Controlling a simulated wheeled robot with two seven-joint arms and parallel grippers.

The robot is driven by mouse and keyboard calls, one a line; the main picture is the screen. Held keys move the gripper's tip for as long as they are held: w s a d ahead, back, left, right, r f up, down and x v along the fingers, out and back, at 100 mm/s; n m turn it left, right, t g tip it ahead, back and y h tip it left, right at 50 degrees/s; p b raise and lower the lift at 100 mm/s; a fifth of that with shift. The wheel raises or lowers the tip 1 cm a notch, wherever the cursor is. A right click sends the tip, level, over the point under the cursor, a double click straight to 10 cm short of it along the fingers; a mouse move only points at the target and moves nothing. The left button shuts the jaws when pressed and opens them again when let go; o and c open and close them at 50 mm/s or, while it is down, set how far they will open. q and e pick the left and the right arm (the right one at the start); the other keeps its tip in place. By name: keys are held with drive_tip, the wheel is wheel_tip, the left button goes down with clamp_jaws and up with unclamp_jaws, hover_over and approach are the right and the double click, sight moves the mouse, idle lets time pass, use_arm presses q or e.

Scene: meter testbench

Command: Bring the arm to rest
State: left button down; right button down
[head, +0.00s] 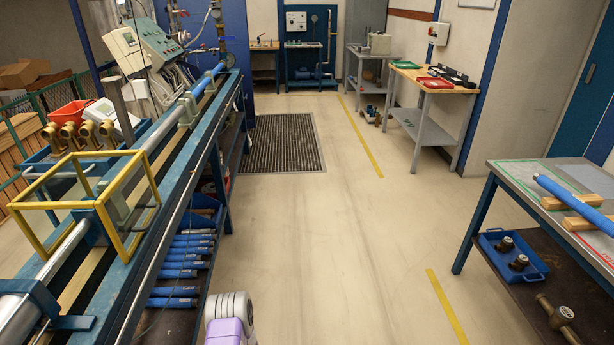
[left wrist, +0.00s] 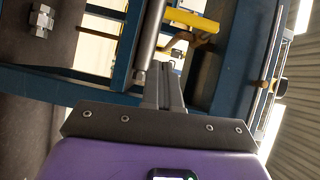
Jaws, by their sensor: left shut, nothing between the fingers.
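My left gripper (left wrist: 168,78) shows in the left wrist view, with its purple body and dark bracket at the bottom. Its two fingers are together and hold nothing. A blue steel frame (left wrist: 98,82), a grey metal rod (left wrist: 151,35) and a yellow bar (left wrist: 190,19) appear beyond the fingers; I cannot tell their distance from the tips. In the head view only a white and purple part of my arm shows at the bottom, beside the bench; the gripper's fingers do not show there. My right gripper is in neither view.
A long blue test bench (head: 118,273) with a pipe and a yellow frame (head: 101,205) runs along the left. Blue cylinders (head: 178,273) lie on its lower shelf. A table (head: 520,180) with a blue pipe (head: 572,199) stands at right. The floor (head: 320,240) between is clear.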

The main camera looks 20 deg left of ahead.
use_arm(q)
drive_tip(key=w+d+f+m+t+y+p, duration=0.15)
drive_tip(key=w+f+m+t, duration=0.3)
drive_tip(key=w+t, duration=0.8)
drive_tip(key=w+d+t+h+p, duration=0.1)
drive_tip(key=w+d+t+h, duration=0.35)
drive_tip(key=d, duration=0.25)
drive_tip(key=w+d+r+m+h+p, duration=0.1)
drive_tip(key=d+m+h, duration=0.15)
drive_tip(key=d, duration=0.45)
drive_tip(key=d+r+m+h+p, duration=0.1)
drive_tip(key=d+h, duration=0.2)
drive_tip(key=d, duration=0.4)
drive_tip(key=s+d+r+m+g+h, duration=0.1)
drive_tip(key=s+d+r+h, duration=0.3)
drive_tip(key=d, duration=0.6)
drive_tip(key=shift+s+r+m, duration=0.55)
drive_tip(key=shift+s+m, duration=0.2)
drive_tip(key=shift+m, duration=0.05)
drive_tip(key=shift+a, duration=0.25)
